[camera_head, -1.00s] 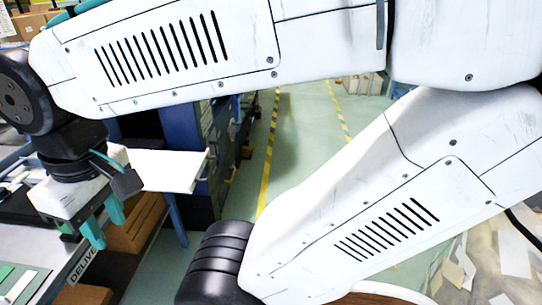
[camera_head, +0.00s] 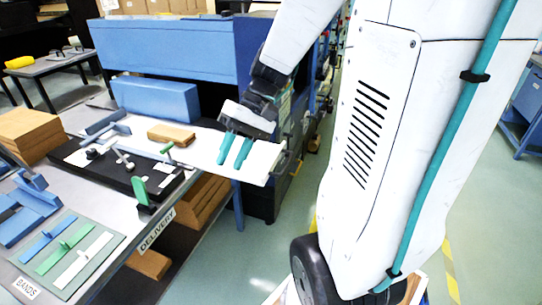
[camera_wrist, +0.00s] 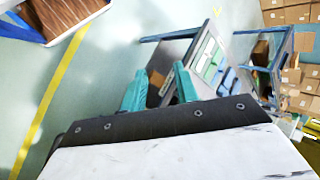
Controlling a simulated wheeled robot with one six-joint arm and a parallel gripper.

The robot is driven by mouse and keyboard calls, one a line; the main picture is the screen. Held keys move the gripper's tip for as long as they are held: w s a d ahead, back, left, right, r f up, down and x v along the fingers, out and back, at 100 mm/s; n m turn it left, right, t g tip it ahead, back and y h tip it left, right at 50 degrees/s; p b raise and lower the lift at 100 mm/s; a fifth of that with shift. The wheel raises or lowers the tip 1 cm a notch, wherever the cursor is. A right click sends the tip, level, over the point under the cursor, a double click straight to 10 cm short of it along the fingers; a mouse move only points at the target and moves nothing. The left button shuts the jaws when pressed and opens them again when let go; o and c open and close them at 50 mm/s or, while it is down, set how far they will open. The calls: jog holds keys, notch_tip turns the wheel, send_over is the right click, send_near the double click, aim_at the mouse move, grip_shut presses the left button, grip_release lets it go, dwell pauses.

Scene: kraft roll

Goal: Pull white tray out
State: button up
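The white tray (camera_head: 205,151) is a long flat board that sticks out from the blue machine (camera_head: 165,48) in the head view. Its free end points to the lower right, over the aisle. My gripper (camera_head: 232,164) is over the outer half of the tray, with its two teal fingers pointing down and apart. Nothing shows between them. I cannot tell whether the fingertips touch the tray. In the wrist view the fingers (camera_wrist: 158,88) are also spread, and I cannot make out the tray there.
A brown block (camera_head: 171,133) lies at the tray's inner part. The delivery table (camera_head: 130,212) stands at the left with a black fixture (camera_head: 118,172) and a bands mat (camera_head: 70,256). A blue box (camera_head: 155,100) stands behind the tray. The green aisle floor (camera_head: 265,235) is clear.

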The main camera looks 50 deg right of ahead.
jog(key=w+d+f+m+t+y, duration=0.1)
jog(key=w+d+f+m+t, duration=0.15)
jog(key=d+f, duration=0.4)
jog(key=w+d+f+m+t, duration=0.1)
jog(key=d+f+m+t, duration=0.2)
jog(key=d, duration=0.6)
jog(key=w+d+f+m+t+y, duration=0.1)
jog(key=d+f+m+t, duration=0.1)
jog(key=d+f+t, duration=0.45)
jog(key=s+d+f+m+t+h, duration=0.1)
jog(key=s+d+f+h, duration=0.15)
jog(key=d, duration=0.25)
jog(key=s+d+f+m+t+h, duration=0.1)
jog(key=d+f+m, duration=0.1)
jog(key=d+f, duration=0.3)
jog(key=x, duration=0.4)
jog(key=r+x, duration=0.1)
jog(key=x, duration=0.2)
jog(key=shift+w+d+r, duration=0.15)
jog(key=shift+w+d, duration=0.05)
jog(key=shift+w, duration=0.1)
grip_shut()
